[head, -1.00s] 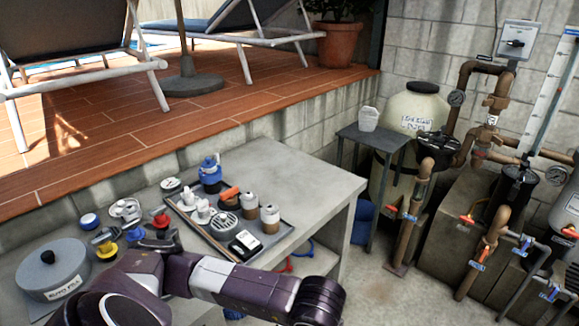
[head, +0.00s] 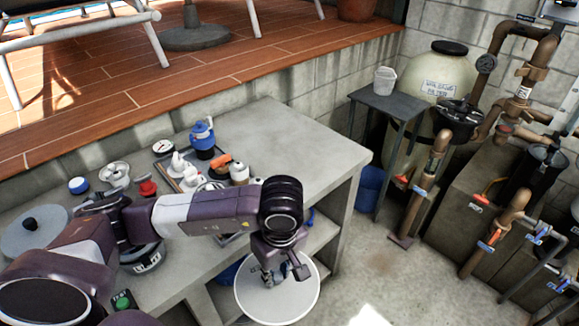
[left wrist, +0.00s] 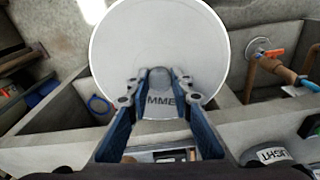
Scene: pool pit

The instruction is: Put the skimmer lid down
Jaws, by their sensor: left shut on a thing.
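My left gripper (head: 285,268) is shut on the lid's small central knob (left wrist: 157,78). Both fingers (left wrist: 157,85) show around the knob in the left wrist view. The lid is held in the air. My right gripper is not in view.
The concrete bench (head: 310,140) has clear top at its far right. A blue jug (head: 202,135) and several small items crowd its middle, partly behind my left arm. A small dark table (head: 390,110) with a white cup (head: 385,79) stands beyond.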

